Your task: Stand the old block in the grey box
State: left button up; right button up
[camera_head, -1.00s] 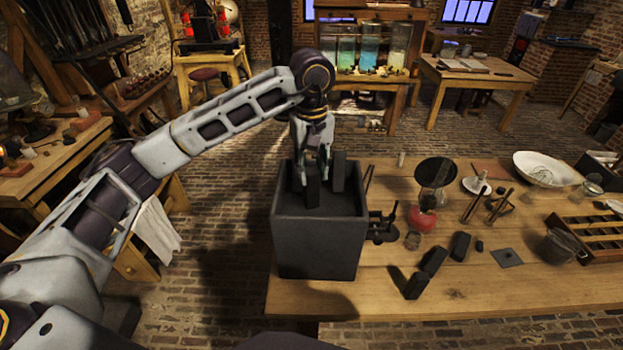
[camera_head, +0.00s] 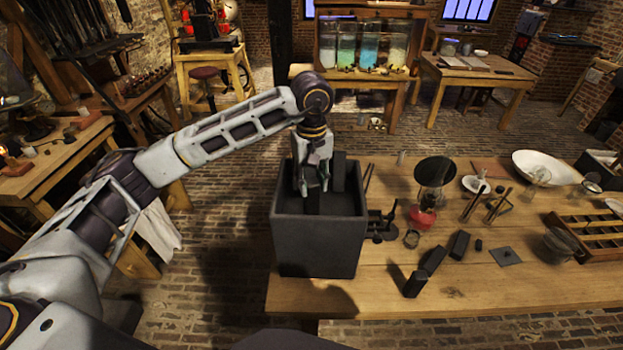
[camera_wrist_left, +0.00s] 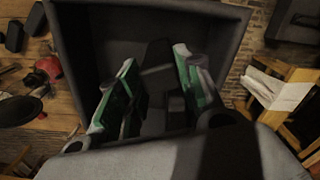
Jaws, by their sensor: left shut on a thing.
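The grey box (camera_head: 318,245) stands at the left end of the wooden table, open at the top. My left gripper (camera_head: 313,190) reaches down into it from above, shut on a dark block (camera_head: 313,203) that is mostly hidden by the fingers and the box wall. Another dark block (camera_head: 339,172) stands upright at the box's back wall. In the left wrist view my left gripper's green-lined fingers (camera_wrist_left: 150,100) are inside the box (camera_wrist_left: 85,60), with dark shapes between and beyond them hard to tell apart. My right gripper is not in view.
Several dark blocks lie on the table right of the box, among them one block (camera_head: 460,244) and another (camera_head: 415,284). A dark stand (camera_head: 382,225) is close to the box's right side. A red-based lamp (camera_head: 424,215) and a slotted wooden rack (camera_head: 590,230) stand farther right.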

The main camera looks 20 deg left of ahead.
pick_arm(q)
jog(key=shift+f, duration=0.15)
jog(key=o, duration=1.2)
jog(key=shift+r, duration=0.25)
notch_tip(320, 180, up, 7)
jog(key=shift+r+b, duration=0.2)
jog(key=shift+b, duration=0.6)
jog(key=shift+r, duration=2.2)
